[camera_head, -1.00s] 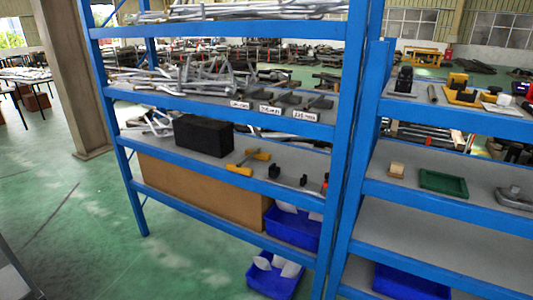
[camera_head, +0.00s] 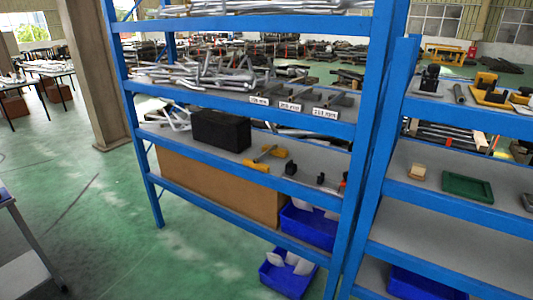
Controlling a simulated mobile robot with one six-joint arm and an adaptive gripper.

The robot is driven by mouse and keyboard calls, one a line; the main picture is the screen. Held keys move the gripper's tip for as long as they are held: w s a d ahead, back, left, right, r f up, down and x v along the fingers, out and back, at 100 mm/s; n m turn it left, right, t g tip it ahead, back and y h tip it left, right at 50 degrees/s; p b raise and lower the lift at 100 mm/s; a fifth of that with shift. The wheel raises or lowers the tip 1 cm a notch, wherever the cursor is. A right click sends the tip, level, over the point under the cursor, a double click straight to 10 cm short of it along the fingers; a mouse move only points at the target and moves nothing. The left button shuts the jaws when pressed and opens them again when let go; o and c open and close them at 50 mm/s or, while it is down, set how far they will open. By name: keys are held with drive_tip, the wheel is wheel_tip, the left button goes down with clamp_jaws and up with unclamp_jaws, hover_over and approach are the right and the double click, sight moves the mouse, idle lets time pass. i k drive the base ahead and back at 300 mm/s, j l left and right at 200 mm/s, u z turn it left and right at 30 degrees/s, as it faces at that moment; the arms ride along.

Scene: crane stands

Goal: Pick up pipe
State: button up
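Several grey metal pipes and bent tubes (camera_head: 205,74) lie in a heap on the second shelf of the blue rack. More long pipes (camera_head: 265,8) lie on the top shelf. I cannot tell which of these is the task's pipe. My gripper is not in view.
The blue rack (camera_head: 240,182) fills the middle. Blue bins (camera_head: 287,274) sit low down. A beige column (camera_head: 92,75) and open green floor (camera_head: 100,200) are at left.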

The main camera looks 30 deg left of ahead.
sight(255, 161)
drive_tip(key=i+j, duration=0.15)
drive_tip(key=j, duration=0.45)
drive_tip(key=i+j+u, duration=0.1)
drive_tip(key=j, duration=0.5)
drive_tip(key=i+j, duration=0.3)
drive_tip(key=j, duration=0.25)
drive_tip(key=i+j+u, duration=0.1)
drive_tip(key=j, duration=0.5)
drive_tip(key=i+j+u, duration=0.1)
drive_tip(key=i+j, duration=0.2)
drive_tip(key=j, duration=0.25)
drive_tip(key=i+j, duration=0.2)
drive_tip(key=j, duration=0.35)
drive_tip(key=i+j+u, duration=0.1)
drive_tip(key=i+j, duration=0.15)
drive_tip(key=j, duration=0.3)
drive_tip(key=i+j, duration=0.25)
drive_tip(key=j, duration=0.25)
